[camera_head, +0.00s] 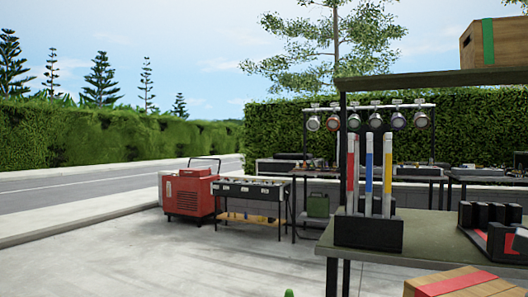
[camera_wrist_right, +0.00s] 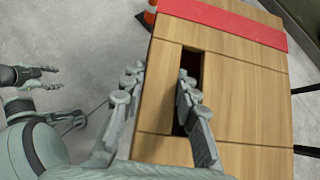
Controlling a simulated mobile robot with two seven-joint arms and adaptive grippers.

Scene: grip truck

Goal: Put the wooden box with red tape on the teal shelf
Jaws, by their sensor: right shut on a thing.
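The wooden box with red tape (camera_wrist_right: 240,105) fills the right of the right wrist view, with a dark handle slot in its side. Its top edge with red tape also shows at the bottom right of the head view (camera_head: 418,290). My right gripper (camera_wrist_right: 159,76) is shut on the box wall, one finger in the slot and the other outside. A rack with a dull green-teal shelf (camera_head: 425,240) stands at the right of the head view, behind the box. My left gripper (camera_wrist_right: 42,78) shows at the left of the wrist view, fingers apart and empty.
The shelf carries a black holder with colored tubes (camera_head: 369,232) and a black case (camera_head: 492,228). A box with green tape (camera_head: 507,42) sits on the upper board. An orange cone (camera_wrist_right: 149,16) stands behind the box. Concrete floor at left is open.

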